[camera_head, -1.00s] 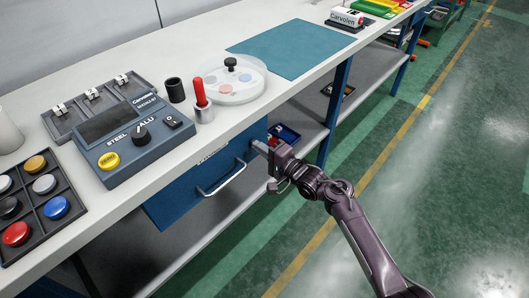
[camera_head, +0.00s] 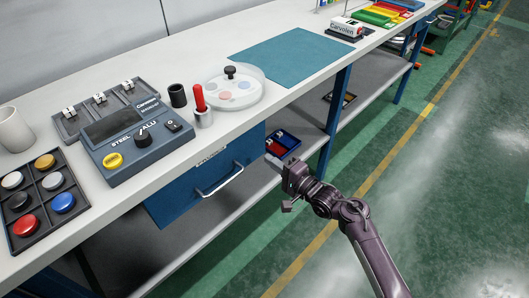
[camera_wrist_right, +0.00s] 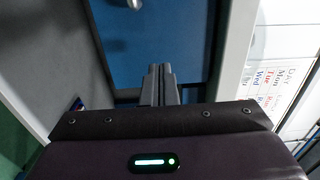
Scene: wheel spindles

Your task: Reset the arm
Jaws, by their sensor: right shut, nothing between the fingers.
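My right gripper (camera_head: 289,181) hangs in front of the workbench, right of the blue drawer (camera_head: 180,203) with its metal handle (camera_head: 220,181). It touches nothing that I can see. In the right wrist view the two fingers (camera_wrist_right: 159,82) are together and empty, with the blue drawer front (camera_wrist_right: 155,45) beyond them. My right arm comes in from the lower right over the floor. My left gripper is not in view.
The white workbench top (camera_head: 215,140) carries a control box (camera_head: 135,140), a button tray (camera_head: 40,205), a round clear dish (camera_head: 236,95), a red-handled tool (camera_head: 199,98) and a teal mat (camera_head: 292,48). A red and blue bin (camera_head: 283,143) sits on the lower shelf. The green floor at right is clear.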

